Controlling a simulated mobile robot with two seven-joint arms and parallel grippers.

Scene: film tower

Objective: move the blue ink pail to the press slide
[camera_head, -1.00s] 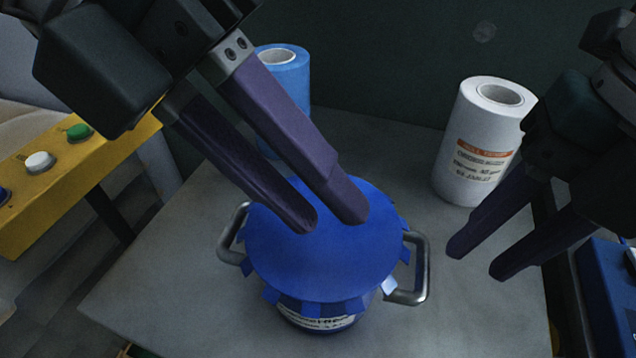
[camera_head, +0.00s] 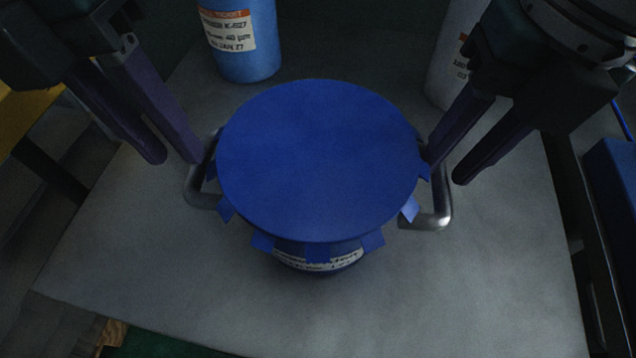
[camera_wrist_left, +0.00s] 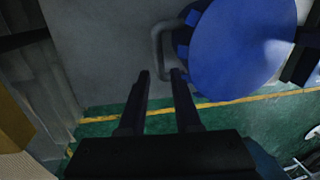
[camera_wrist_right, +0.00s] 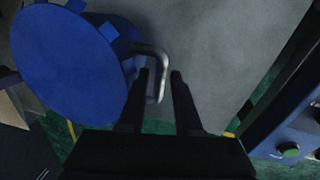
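The blue ink pail (camera_head: 318,160) stands upright on the grey table, with a round blue lid edged with folded tabs and a partly visible white label. It has a grey metal handle on each side. My left gripper (camera_head: 176,158) is open at the left handle (camera_head: 198,198); the left wrist view shows that handle (camera_wrist_left: 158,50) at the gap between the fingertips. My right gripper (camera_head: 446,172) is open at the right handle (camera_head: 440,208); the right wrist view shows that handle (camera_wrist_right: 160,62) between the fingers. Contact is not clear. I cannot make out the press slide.
A blue roll (camera_head: 240,45) stands behind the pail, and a white roll (camera_head: 450,60) stands behind to the right, partly hidden by my right arm. The grey tabletop (camera_head: 300,315) is clear in front. A blue box with a green button (camera_wrist_right: 288,150) is at the right.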

